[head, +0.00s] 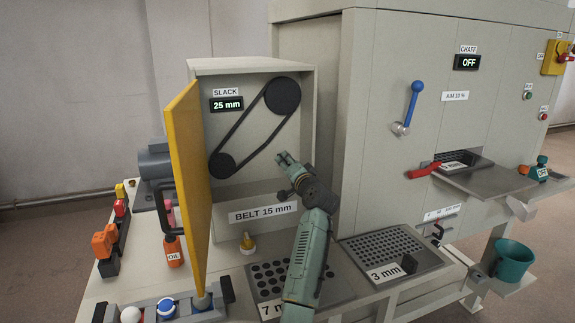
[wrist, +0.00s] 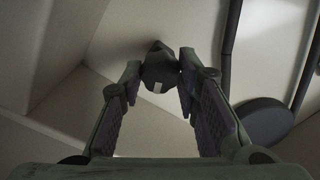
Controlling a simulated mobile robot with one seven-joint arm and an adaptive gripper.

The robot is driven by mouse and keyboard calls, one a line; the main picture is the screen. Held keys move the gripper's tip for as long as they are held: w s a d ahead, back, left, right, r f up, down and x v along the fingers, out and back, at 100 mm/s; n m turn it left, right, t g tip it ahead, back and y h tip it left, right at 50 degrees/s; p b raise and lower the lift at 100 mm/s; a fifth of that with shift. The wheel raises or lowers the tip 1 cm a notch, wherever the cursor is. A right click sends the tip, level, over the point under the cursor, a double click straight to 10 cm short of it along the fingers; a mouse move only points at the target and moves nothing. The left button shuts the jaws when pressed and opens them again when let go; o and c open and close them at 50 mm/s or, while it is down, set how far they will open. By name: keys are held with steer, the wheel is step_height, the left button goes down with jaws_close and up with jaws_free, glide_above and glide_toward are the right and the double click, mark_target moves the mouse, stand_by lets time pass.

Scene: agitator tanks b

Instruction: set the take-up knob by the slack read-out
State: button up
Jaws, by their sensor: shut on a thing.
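The slack read-out (head: 227,104) shows "25 mm" under a "SLACK" label inside the open belt housing. The black belt (head: 243,128) runs round a large upper pulley (head: 283,96) and a smaller lower pulley (head: 222,165), with its lower run bent. The take-up knob (wrist: 158,70) is dark with a pale mark on its near face, and shows between my fingertips in the wrist view. My gripper (wrist: 157,82) is shut on it. In the head view my gripper (head: 284,160) reaches into the housing's right side and hides the knob.
The yellow door (head: 186,190) stands open at the housing's left. A "BELT 15 mm" plate (head: 263,212) is on the front below. Sieve trays marked 7 mm and 3 mm (head: 395,250) lie beside my arm. An orange oil bottle (head: 173,250) stands left of the door.

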stand_by(0.4)
steer(key=o, duration=1.2)
steer(key=shift+c, duration=0.2)
steer(key=v, duration=1.2)
